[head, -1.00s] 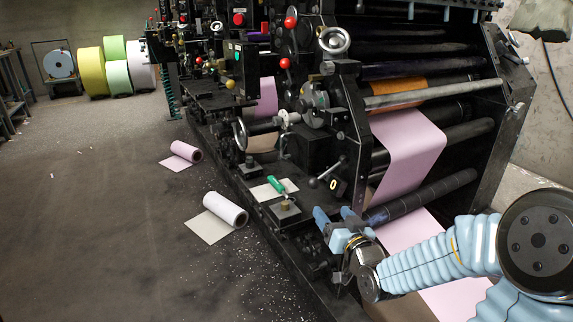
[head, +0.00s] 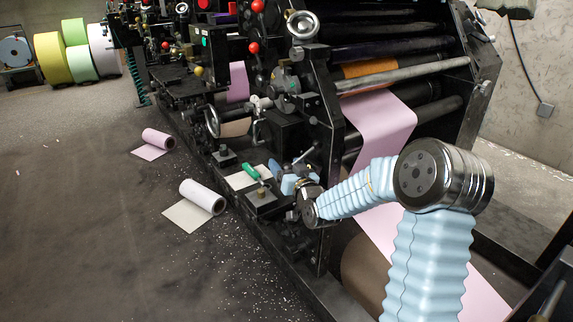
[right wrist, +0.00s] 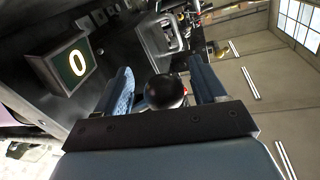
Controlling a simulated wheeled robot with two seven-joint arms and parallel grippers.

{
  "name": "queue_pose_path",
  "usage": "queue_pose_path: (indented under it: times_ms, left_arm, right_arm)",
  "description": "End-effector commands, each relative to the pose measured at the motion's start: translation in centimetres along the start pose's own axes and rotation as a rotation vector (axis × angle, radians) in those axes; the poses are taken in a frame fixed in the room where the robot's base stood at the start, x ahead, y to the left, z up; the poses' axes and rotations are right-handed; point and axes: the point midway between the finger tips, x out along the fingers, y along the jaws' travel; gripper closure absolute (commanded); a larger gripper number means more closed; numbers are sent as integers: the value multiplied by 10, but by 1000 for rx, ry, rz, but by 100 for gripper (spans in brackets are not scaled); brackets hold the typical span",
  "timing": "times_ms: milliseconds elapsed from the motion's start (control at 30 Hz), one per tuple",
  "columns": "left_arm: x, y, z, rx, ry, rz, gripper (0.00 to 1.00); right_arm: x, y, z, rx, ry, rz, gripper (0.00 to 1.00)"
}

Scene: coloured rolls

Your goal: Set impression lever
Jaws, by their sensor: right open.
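The impression lever shows in the head view as a thin silver shaft (head: 305,154) on the side of the press. Its knob end is hidden there by my right gripper (head: 282,173). In the right wrist view the lever's round black knob (right wrist: 165,92) sits between the two blue fingers of my right gripper (right wrist: 160,70). The gripper is open, with gaps visible on both sides of the knob. A dark plate with a lit "0" (right wrist: 72,63) is left of the fingers. My left gripper is not in view.
The press (head: 330,110) carries a pink paper web (head: 378,120). A green-handled tool (head: 250,171) lies on its ledge by the gripper. A white roll (head: 203,196) and a pink roll (head: 158,139) lie on the floor. Open floor is at left.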

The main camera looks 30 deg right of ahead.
Motion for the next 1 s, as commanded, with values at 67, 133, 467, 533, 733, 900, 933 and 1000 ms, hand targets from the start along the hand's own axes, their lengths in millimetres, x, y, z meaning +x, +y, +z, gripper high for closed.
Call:
queue_pose_path:
  times_ms: [67, 133, 467, 533, 733, 900, 933, 1000]
  left_arm:
    - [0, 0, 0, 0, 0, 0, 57]
    - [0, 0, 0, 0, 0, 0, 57]
    - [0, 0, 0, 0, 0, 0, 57]
    - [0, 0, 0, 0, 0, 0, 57]
    - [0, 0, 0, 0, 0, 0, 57]
    - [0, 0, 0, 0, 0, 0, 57]
    - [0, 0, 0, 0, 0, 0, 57]
    - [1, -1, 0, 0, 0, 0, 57]
  right_arm:
    - [1, 0, 0, 0, 0, 0, 30]
    - [2, 0, 0, 0, 0, 0, 30]
    - [1, 0, 0, 0, 0, 0, 62]
    - [1, 0, 0, 0, 0, -1, 73]
    - [1, -1, -1, -2, 2, -2, 100]
    - [1, -2, -2, 3, 2, -3, 100]
    - [1, -2, -2, 6, 2, -3, 100]
    - [1, -3, -4, 19, 0, -3, 100]
